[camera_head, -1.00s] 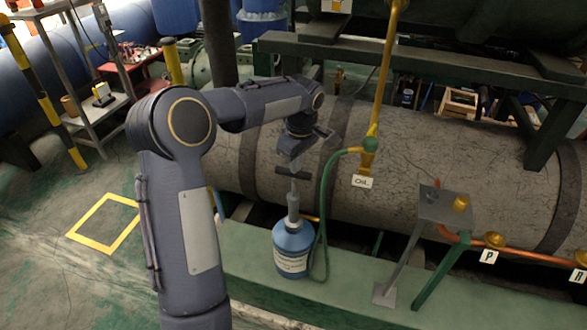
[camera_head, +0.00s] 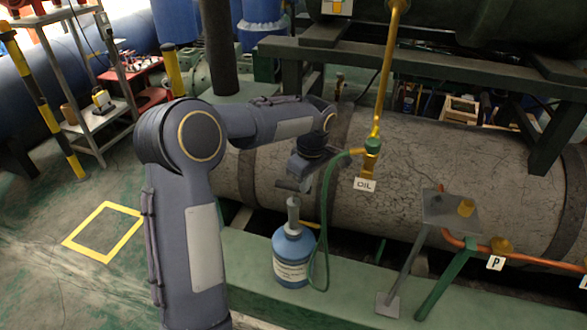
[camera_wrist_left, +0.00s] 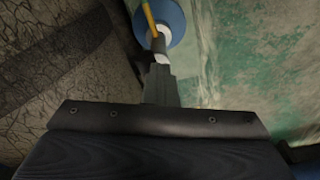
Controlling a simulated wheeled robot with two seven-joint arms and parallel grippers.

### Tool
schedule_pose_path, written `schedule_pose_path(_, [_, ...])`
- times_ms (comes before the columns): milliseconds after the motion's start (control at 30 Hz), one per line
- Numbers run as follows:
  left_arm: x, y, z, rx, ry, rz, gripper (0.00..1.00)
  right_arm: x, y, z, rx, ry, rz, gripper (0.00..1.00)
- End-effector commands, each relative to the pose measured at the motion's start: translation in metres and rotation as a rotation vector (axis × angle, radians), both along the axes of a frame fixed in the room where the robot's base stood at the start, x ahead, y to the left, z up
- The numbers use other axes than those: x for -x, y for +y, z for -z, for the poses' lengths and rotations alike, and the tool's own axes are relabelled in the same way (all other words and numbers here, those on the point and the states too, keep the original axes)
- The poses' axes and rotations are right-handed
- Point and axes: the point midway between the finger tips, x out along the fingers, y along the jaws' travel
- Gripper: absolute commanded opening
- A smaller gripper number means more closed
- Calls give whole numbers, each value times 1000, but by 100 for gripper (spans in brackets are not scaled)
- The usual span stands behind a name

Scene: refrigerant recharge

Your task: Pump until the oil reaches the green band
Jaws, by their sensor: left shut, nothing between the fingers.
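A blue oil bottle (camera_head: 293,262) with a white label stands upright on the green ledge. Its grey hand pump (camera_head: 293,213) rises from the top and appears pushed down, with little or no rod showing. My left gripper (camera_head: 292,186) is shut and empty, directly above the pump top; I cannot tell whether it touches. A green hose (camera_head: 326,205) runs from the bottle to the yellow pipe by the OIL tag (camera_head: 365,185). No green band shows. My right gripper is not in view.
A large grey cylindrical vessel (camera_head: 440,165) lies behind the bottle. A metal stand (camera_head: 447,208) and copper pipe with a P tag (camera_head: 496,263) are at the right. A yellow floor square (camera_head: 104,232) is at left.

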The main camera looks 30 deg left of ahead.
Motion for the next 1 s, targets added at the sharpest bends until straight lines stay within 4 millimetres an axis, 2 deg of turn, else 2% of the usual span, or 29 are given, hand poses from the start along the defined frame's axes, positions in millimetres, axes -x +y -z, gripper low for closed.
schedule_pose_path(133, [0, -1, 1, 2, 1, 1, 0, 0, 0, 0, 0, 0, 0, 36])
schedule_pose_path(233, [0, -1, -8, 1, 0, 1, 0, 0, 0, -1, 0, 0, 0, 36])
schedule_pose_path(500, [1, -6, -54, 0, -3, 2, 0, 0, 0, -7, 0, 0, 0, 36])
schedule_pose_path(633, [1, -7, -70, 0, -2, 0, 0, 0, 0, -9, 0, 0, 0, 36])
schedule_pose_path(800, [2, -8, -78, 1, 0, 0, 0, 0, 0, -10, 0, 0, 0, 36])
schedule_pose_path(1000, [2, -8, -78, 1, 0, 0, 0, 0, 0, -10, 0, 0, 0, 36])
